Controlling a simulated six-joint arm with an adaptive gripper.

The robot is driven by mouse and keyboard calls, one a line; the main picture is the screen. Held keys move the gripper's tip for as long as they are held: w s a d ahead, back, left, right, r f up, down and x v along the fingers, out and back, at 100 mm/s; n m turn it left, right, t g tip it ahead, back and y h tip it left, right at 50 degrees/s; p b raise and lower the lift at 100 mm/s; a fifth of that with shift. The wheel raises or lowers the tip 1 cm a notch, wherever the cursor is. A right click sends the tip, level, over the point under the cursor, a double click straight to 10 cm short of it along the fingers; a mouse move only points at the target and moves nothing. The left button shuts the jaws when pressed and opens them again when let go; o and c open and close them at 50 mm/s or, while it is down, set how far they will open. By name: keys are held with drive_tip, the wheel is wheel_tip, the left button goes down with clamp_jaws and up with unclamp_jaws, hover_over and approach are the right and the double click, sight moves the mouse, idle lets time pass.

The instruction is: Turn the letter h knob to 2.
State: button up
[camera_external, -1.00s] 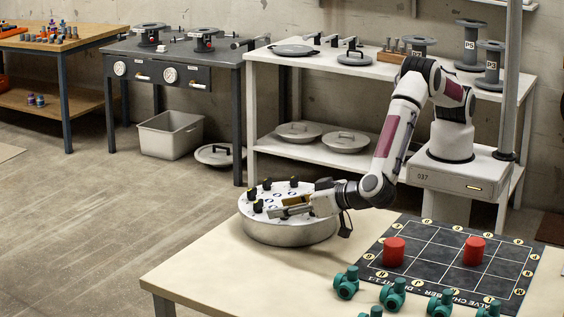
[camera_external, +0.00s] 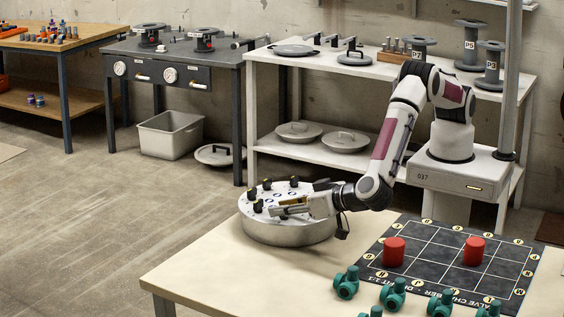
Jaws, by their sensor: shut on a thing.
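A round, drum-like metal knob panel (camera_external: 290,233) stands on the near table, with several black knobs around its white top. One black knob (camera_external: 252,195) shows at its left side and another (camera_external: 294,182) at its far edge. The letters and numbers are too small to read, so I cannot tell which knob is h. My gripper (camera_external: 273,211) reaches in from the right, low over the near part of the panel top. Its jaws are shut on a knob, which the fingers mostly hide. The setting of that knob cannot be seen.
A dark gridded mat (camera_external: 448,262) with two red cylinders (camera_external: 394,251) (camera_external: 474,250) lies to the right. Several green valves (camera_external: 346,283) stand along the table's front. The tabletop left of the valves is clear. A white shelf (camera_external: 300,70) with spools and lids stands behind.

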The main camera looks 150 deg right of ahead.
drive_tip(key=shift+w+d+r+m+g+y, duration=0.1)
drive_tip(key=shift+w+m+g+y, duration=0.1)
drive_tip(key=shift+m+g, duration=0.7)
drive_tip(key=shift+w+r+m+g+y, duration=0.1)
drive_tip(key=shift+m+g+y, duration=0.1)
drive_tip(key=shift+m+g, duration=0.65)
drive_tip(key=shift+s+m+g, duration=0.1)
drive_tip(key=shift+m+g, duration=0.25)
drive_tip(key=shift+g, duration=0.1)
drive_tip(key=o, duration=1.1)
drive_tip(key=shift+s+f+y, duration=0.1)
drive_tip(key=shift+y, duration=0.2)
drive_tip(key=shift+a, duration=0.35)
drive_tip(key=shift+v, duration=1)
drive_tip(key=shift+a, duration=0.2)
